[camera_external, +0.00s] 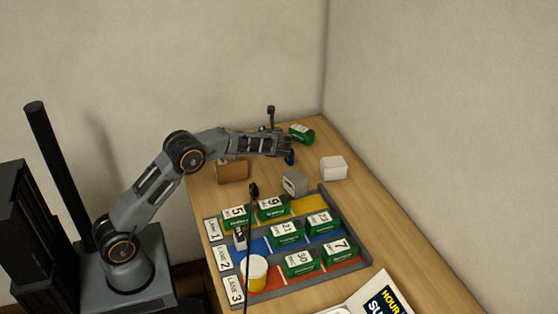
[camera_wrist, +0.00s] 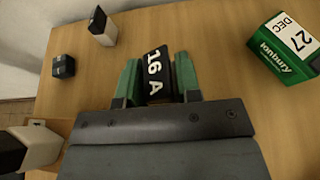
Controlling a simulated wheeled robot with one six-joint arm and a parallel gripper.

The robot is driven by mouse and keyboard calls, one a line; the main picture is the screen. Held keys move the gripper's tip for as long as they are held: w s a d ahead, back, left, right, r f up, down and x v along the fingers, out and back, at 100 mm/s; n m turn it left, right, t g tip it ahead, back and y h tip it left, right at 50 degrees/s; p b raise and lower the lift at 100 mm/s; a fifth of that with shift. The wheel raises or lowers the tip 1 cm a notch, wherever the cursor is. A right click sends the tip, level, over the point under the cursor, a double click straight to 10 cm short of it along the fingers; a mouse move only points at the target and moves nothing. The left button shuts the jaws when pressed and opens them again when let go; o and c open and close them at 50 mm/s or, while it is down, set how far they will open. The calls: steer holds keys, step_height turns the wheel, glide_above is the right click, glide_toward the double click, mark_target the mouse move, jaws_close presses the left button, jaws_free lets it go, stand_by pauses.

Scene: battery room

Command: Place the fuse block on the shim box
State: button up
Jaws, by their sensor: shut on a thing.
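My gripper (camera_wrist: 157,78) is shut on a dark block (camera_wrist: 155,72) marked "16 A", which I take for the fuse block. Green fingers press on its two sides in the wrist view. In the external view my gripper (camera_external: 288,148) reaches over the far part of the table, with a small dark blue piece (camera_external: 290,158) at its end. No shim box label is readable. A brown box (camera_external: 232,171), a grey box (camera_external: 294,183) and a white box (camera_external: 333,168) stand near my gripper, and I cannot tell which is the shim box.
A green box (camera_external: 301,134) stands beyond my gripper; it also shows in the wrist view (camera_wrist: 291,45), marked "27 DEC". A lane tray (camera_external: 320,190) holds several green boxes and a white-and-yellow tub (camera_external: 255,272). Walls border the table. Bare wood lies around the loose boxes.

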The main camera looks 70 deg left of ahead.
steer(key=d+r+m+t+p, duration=0.1)
steer(key=d+r, duration=0.4)
steer(key=r, duration=0.4)
steer(key=d+r+m+t+p, duration=0.1)
steer(key=d+r+t+p, duration=0.1)
steer(key=d+r, duration=0.45)
steer(key=s+d+r+m+t+h+p, duration=0.1)
steer(key=s+d+r+m+t, duration=0.15)
steer(key=s+d, duration=0.2)
steer(key=s+d+r+m+t+h, duration=0.1)
steer(key=s+d+r+m+t, duration=0.1)
steer(key=s+d+m+t, duration=0.3)
steer(key=h+p, duration=0.1)
steer(key=h, duration=0.1)
glide_above(295, 175)
steer(key=s, duration=0.1)
steer(key=shift+g, duration=0.35)
steer(key=f, duration=1.3)
steer(key=shift+s+d+f, duration=0.15)
steer(key=shift+d+f, duration=0.1)
steer(key=shift+f, duration=0.05)
steer(key=shift+w+a+f, duration=0.1)
steer(key=shift+w+f, duration=0.35)
steer(key=shift+f, duration=0.05)
steer(key=f, duration=0.3)
steer(key=shift+w, duration=0.2)
steer(key=shift+f, duration=0.25)
